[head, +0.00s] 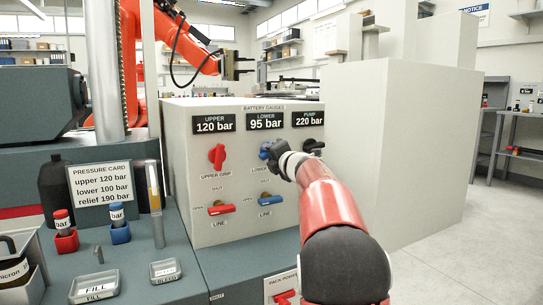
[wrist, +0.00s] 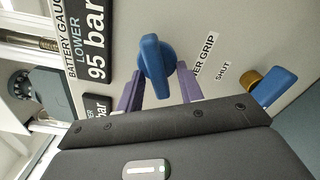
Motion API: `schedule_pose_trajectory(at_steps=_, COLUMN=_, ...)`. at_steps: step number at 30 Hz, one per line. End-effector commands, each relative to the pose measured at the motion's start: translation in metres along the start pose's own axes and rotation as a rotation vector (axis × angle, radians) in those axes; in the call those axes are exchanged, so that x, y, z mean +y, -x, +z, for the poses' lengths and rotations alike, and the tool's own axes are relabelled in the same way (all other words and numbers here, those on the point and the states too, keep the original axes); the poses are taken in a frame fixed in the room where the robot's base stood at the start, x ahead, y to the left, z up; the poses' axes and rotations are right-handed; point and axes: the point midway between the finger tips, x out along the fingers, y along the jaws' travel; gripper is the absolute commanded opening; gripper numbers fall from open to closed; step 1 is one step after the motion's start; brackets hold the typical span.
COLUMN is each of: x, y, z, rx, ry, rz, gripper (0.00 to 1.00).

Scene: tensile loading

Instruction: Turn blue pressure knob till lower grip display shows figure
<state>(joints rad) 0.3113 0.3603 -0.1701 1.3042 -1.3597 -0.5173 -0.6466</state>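The blue pressure knob (head: 264,151) sits on the grey gauge panel under the lower display (head: 265,121), which reads 95 bar. In the wrist view the blue knob (wrist: 155,58) stands between the two purple fingers of my gripper (wrist: 160,68). The fingers are apart, one on each side, with a gap visible to the knob; contact is not visible. The lower display also shows in the wrist view (wrist: 92,42), reading 95 bar. The pressure card (head: 100,185) reads upper 120 bar, lower 100 bar, relief 190 bar. My gripper partly hides the knob in the head view.
A red upper knob (head: 217,156) and a dark pump knob (head: 313,147) flank the blue one. Below are red (head: 220,209) and blue (head: 271,200) line levers. Capped bottles and labelled trays stand on the bench at left. Open floor (head: 450,250) lies at right.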

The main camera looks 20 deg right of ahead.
Motion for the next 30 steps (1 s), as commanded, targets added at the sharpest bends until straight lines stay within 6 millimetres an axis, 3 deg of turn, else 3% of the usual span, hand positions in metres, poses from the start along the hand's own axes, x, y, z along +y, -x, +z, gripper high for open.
schedule_pose_trajectory(at_steps=10, x=0.001, y=0.005, z=0.001, rx=-0.002, ry=0.000, rz=0.001, gripper=0.38)
schedule_pose_trajectory(at_steps=21, x=0.001, y=0.063, z=0.000, rx=-0.002, ry=0.000, rz=0.003, gripper=0.38)
schedule_pose_trajectory(at_steps=30, x=0.001, y=0.079, z=0.000, rx=-0.001, ry=0.000, rz=0.001, gripper=0.38)
